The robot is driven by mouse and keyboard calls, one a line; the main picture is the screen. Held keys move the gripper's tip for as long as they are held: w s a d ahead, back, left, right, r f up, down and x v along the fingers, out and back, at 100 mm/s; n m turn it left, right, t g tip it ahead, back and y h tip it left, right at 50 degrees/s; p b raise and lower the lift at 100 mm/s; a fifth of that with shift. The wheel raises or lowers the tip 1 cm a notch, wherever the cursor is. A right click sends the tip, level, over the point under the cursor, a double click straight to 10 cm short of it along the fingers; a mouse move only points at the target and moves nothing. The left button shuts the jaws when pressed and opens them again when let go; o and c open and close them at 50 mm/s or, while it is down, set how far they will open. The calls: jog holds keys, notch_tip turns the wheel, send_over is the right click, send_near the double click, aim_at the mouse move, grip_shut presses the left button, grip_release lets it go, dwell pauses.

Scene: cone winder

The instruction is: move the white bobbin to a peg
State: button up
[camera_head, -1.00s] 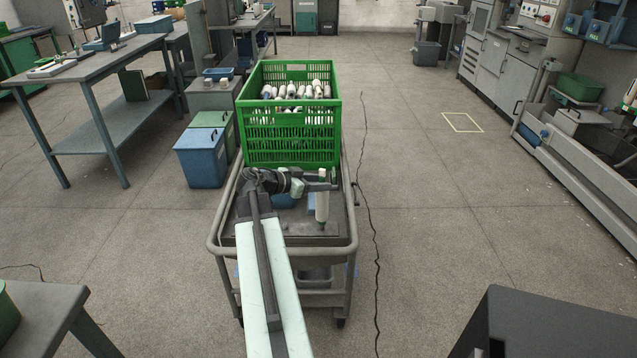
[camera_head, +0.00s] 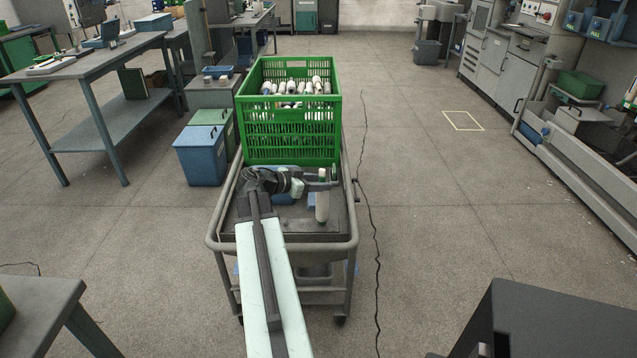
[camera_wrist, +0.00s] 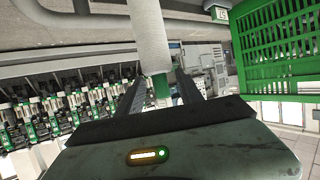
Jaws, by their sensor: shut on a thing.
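The white bobbin (camera_head: 322,207) hangs upright in my gripper (camera_head: 321,184), with a green band near its top. It is over the front of a grey trolley, in front of a green crate. I cannot tell whether its lower end touches the trolley top. In the wrist view the bobbin (camera_wrist: 149,32) runs up between the fingers of my gripper (camera_wrist: 160,92), which are shut on its green end. No free peg can be made out clearly; a machine at the right edge (camera_head: 590,165) is partly cut off.
The green crate (camera_head: 288,142) with several bobbins stands on the trolley (camera_head: 285,243). Blue and green bins (camera_head: 201,158) stand to its left, beside a workbench (camera_head: 90,62). A dark cabinet (camera_head: 545,320) is at the lower right.

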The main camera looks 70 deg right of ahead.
jog(key=shift+f+b, duration=0.55)
jog(key=o, duration=1.3)
jog(key=shift+c, duration=0.2)
jog(key=shift+a, duration=0.1)
jog(key=p+v, duration=0.3)
jog(key=v, duration=0.4)
jog(key=shift+w+a+r, duration=0.15)
jog(key=shift+w+a, duration=0.05)
